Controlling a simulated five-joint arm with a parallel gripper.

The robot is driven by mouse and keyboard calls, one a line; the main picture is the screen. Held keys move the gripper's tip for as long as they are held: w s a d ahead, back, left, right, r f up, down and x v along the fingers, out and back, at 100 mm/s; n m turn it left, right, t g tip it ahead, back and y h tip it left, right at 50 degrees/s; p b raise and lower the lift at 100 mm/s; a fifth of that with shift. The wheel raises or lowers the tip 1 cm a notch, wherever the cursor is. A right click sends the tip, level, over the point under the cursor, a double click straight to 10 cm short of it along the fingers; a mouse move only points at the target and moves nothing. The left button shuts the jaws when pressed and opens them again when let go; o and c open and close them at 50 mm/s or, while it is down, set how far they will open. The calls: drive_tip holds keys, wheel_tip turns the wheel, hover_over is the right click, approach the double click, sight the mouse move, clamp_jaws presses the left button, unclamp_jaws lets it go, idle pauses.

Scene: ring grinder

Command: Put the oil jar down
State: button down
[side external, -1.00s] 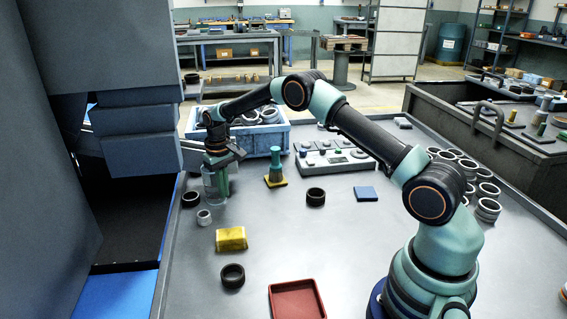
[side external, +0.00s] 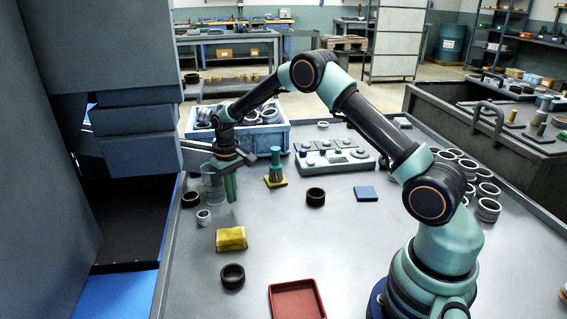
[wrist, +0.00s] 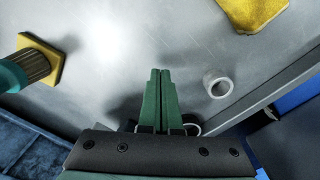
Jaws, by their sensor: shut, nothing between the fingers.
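The oil jar (side external: 209,187) is a clear glass jar standing upright on the grey table near its left edge, partly hidden by my gripper. My gripper (side external: 231,198) points down just to the right of the jar in the side view. Its green fingers are shut with nothing between them, seen also in the wrist view (wrist: 158,75). In the wrist view only what looks like a bit of curved rim shows beside the base of the fingers. I cannot tell in the side view whether finger and jar touch.
A small grey ring (side external: 204,217) and a dark ring (side external: 190,199) lie near the jar. A green-handled brush on a yellow pad (side external: 276,180) stands to the right.

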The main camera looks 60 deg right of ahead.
wheel_tip(320, 180, up, 10)
drive_tip(key=s+a+r+t, duration=0.3)
drive_tip(key=s+a+r, duration=0.1)
drive_tip(key=s+r, duration=0.7)
drive_tip(key=s+a+r+n+t, duration=0.1)
drive_tip(key=s+a+t, duration=0.1)
drive_tip(key=s, duration=1)
drive_tip(key=shift+s+a+r+t, duration=0.15)
drive_tip(key=shift+s+a+t, duration=0.05)
drive_tip(key=shift+t, duration=0.1)
